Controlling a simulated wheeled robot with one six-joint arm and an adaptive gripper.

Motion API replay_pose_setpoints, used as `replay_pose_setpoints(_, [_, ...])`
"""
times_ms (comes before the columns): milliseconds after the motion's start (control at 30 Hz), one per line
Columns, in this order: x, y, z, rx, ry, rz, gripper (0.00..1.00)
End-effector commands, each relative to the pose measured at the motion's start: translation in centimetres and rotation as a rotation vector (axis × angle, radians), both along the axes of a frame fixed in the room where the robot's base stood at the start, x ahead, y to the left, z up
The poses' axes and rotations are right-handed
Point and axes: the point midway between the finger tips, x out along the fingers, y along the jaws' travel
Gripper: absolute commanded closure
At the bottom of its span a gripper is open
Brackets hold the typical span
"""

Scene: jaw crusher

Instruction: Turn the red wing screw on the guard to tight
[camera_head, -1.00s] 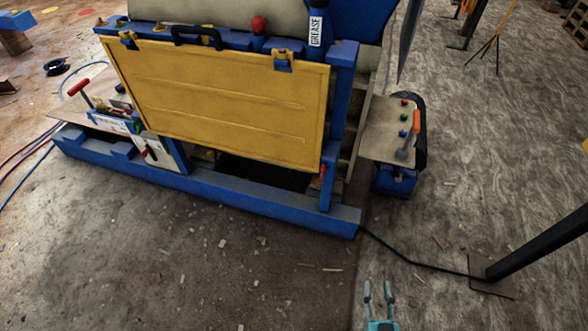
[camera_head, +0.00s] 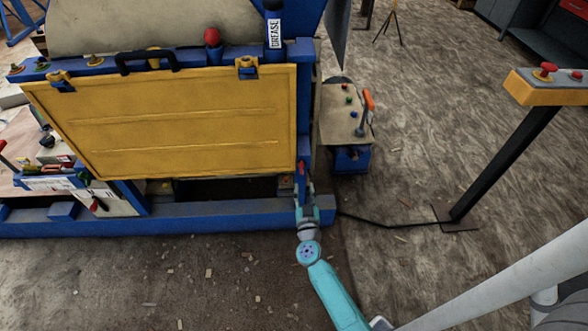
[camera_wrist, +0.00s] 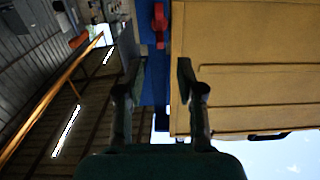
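The yellow guard (camera_head: 170,125) hangs closed on the front of the blue crusher frame. The red wing screw (camera_head: 301,168) sits at the guard's lower right corner, by the blue post. In the wrist view the red wing screw (camera_wrist: 160,25) shows ahead of the fingertips, roughly between their lines, against a blue strip beside the guard (camera_wrist: 250,70). My gripper (camera_head: 306,188) is just below and in front of the screw. In the wrist view my gripper (camera_wrist: 159,70) is open with nothing between its fingers. It appears apart from the screw.
The blue base beam (camera_head: 200,216) runs beneath the guard, close to my gripper. A dark post with a yellow button box (camera_head: 550,88) stands farther right. Floor in front is mostly clear.

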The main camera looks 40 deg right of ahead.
Motion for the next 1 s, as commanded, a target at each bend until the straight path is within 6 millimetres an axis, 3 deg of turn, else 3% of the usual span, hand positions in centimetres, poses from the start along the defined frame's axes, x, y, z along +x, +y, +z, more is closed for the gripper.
replay_pose_setpoints(533, [7.0,-4.7,0.1,-0.001,-0.001,0.001,0.62])
replay_pose_setpoints(1000, [8.3,-5.6,0.0,0.001,-0.001,0.002,0.62])
